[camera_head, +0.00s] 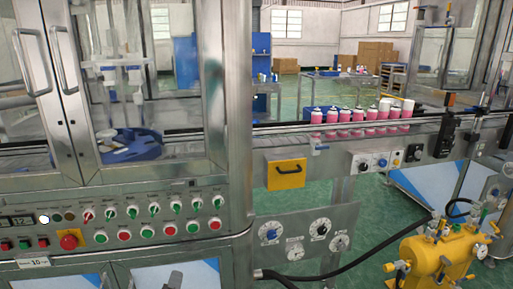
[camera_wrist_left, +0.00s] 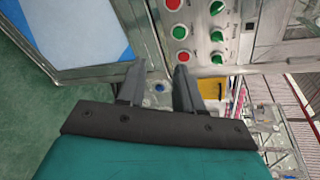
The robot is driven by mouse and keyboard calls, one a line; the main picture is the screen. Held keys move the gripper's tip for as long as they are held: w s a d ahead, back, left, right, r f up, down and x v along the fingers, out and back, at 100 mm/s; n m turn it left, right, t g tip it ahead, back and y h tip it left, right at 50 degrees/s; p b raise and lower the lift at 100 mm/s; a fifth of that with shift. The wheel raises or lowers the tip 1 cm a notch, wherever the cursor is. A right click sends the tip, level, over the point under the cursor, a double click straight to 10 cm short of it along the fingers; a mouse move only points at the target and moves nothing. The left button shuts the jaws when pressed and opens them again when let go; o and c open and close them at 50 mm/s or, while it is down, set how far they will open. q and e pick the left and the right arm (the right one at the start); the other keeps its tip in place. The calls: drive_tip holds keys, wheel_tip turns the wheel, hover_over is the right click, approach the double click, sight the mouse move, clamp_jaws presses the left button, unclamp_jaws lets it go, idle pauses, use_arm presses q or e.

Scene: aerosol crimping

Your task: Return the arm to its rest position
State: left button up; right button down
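My left gripper (camera_head: 174,278) shows as a small dark shape at the bottom edge of the head view, in front of the machine's lower panels. In the left wrist view its two dark fingers (camera_wrist_left: 160,69) stand apart with nothing held between them. They point toward the machine front, near the button panel. My right gripper is in neither view.
The crimping machine's button panel (camera_head: 150,215) is at the left. Pink cans (camera_head: 345,115) line the conveyor at the right. A yellow pump unit (camera_head: 440,258) with a black hose (camera_head: 345,268) stands at lower right. Green floor (camera_head: 385,215) shows between them.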

use_arm(q)
drive_tip(key=s+d+f+n+g+h, duration=0.1)
drive_tip(key=s+f+n, duration=0.1)
drive_tip(key=s+n, duration=0.4)
drive_tip(key=s+d+f+n+g+h, duration=0.1)
drive_tip(key=s+f+n+h, duration=0.1)
drive_tip(key=s+n, duration=0.4)
drive_tip(key=s+d+f+n+g+h+p, duration=0.1)
drive_tip(key=s+d+f+n+g, duration=0.1)
drive_tip(key=s+n, duration=0.4)
drive_tip(key=shift+s+f+h, duration=0.3)
drive_tip(key=shift+s+f, duration=0.3)
drive_tip(key=shift+s, duration=0.6)
